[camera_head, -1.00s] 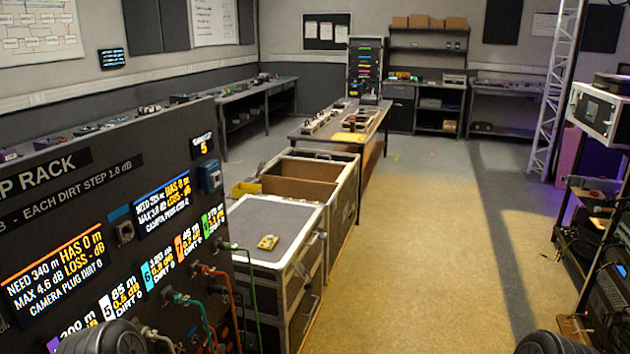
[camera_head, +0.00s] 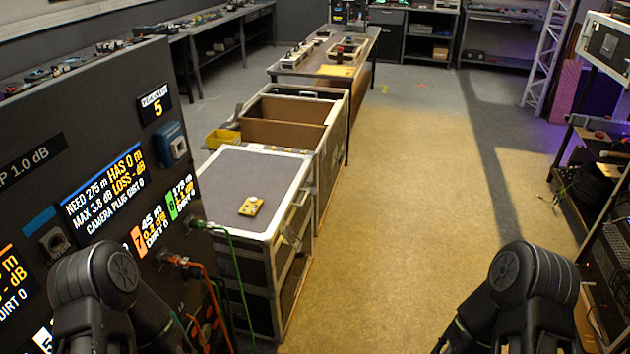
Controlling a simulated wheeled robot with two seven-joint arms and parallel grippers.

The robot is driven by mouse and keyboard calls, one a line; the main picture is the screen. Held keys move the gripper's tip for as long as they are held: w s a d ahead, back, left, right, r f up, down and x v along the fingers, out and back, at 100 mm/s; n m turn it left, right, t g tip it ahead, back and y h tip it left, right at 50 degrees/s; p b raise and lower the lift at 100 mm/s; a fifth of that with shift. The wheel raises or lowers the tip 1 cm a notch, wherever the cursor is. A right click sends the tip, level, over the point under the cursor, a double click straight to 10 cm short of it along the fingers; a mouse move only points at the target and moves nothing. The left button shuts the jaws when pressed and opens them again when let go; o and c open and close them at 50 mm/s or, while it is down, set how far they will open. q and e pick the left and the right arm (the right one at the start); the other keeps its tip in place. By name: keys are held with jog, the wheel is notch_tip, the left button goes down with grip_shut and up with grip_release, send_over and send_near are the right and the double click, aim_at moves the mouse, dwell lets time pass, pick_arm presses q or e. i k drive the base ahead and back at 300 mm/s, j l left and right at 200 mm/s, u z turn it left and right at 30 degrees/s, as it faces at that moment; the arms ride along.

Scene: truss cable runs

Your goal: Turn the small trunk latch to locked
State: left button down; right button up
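A small trunk with a grey lid and silver edges (camera_head: 252,185) stands closed left of centre, right of the tall black rack panel. A small yellow device (camera_head: 251,206) lies on its lid. Metal fittings (camera_head: 291,238) show on the trunk's right side; they are too small to tell which is the latch or how it is turned. Black links of my two arms show at the lower left and lower right. Both of my grippers are out of view.
A larger open trunk with brown dividers (camera_head: 318,142) stands behind the small one, with a table (camera_head: 359,70) beyond. The rack panel (camera_head: 98,110) has green and orange cables hanging towards the trunk. The tan floor (camera_head: 410,190) on the right is clear.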

aim_at(313, 190)
jog(key=i+l+z, duration=0.15)
jog(key=i+l, duration=0.15)
jog(key=i, duration=0.2)
jog(key=i+l+z, duration=0.1)
jog(key=i, duration=0.45)
jog(key=i+l+z, duration=0.15)
jog(key=i+l, duration=0.15)
jog(key=i, duration=0.2)
jog(key=i+l+z, duration=0.15)
jog(key=i, duration=0.4)
